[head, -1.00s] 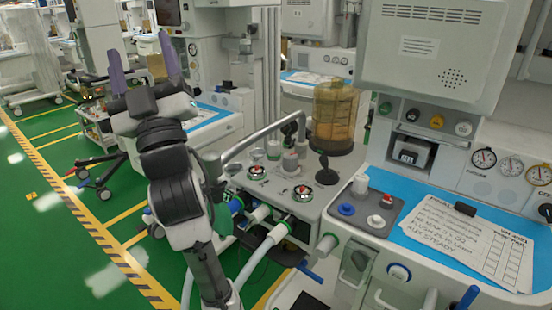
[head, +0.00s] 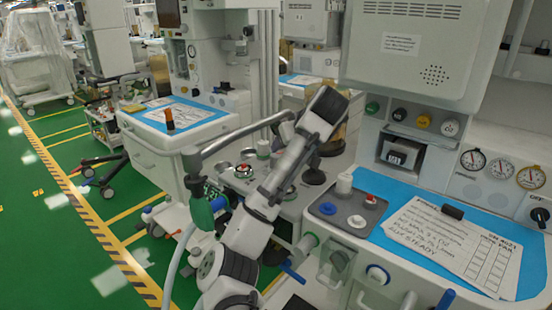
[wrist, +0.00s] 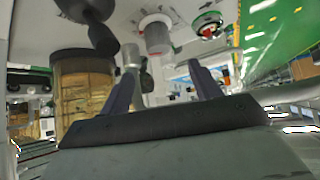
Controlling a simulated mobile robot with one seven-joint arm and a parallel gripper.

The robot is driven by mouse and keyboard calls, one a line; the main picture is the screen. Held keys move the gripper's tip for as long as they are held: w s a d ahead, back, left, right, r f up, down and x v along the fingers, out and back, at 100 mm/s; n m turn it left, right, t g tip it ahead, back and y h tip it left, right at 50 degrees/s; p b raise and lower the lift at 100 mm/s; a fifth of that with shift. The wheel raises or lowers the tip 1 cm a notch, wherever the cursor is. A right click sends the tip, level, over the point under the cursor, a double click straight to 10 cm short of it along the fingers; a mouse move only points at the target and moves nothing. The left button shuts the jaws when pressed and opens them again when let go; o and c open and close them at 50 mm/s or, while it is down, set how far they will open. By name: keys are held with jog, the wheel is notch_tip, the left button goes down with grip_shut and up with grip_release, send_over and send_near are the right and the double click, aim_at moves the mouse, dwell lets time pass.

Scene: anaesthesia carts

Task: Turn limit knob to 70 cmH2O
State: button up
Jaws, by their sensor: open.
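A pale cylindrical knob with a red ring at its base (wrist: 156,34) stands at the top middle of the wrist view. It may be the limit knob, but no scale or setting is readable. My gripper (wrist: 161,85) is open, its two dark fingers apart with nothing between them. The knob lies beyond the fingertips, apart from them. In the head view my arm crosses the machine's grey top (head: 236,188) and hides my gripper and part of the knob area.
A round valve with a green rim and red centre (wrist: 207,25) is right of the knob in the wrist view. An amber canister (wrist: 85,88) and a dark stalk (wrist: 103,40) stand to the left. A blue-topped work surface (head: 410,258) with a paper sheet lies right of my arm.

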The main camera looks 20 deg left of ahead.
jog(key=p+x, duration=0.1)
jog(key=x, duration=1.1)
jog(key=shift+f, duration=0.1)
jog(key=c, duration=1)
jog(key=shift+p, duration=0.4)
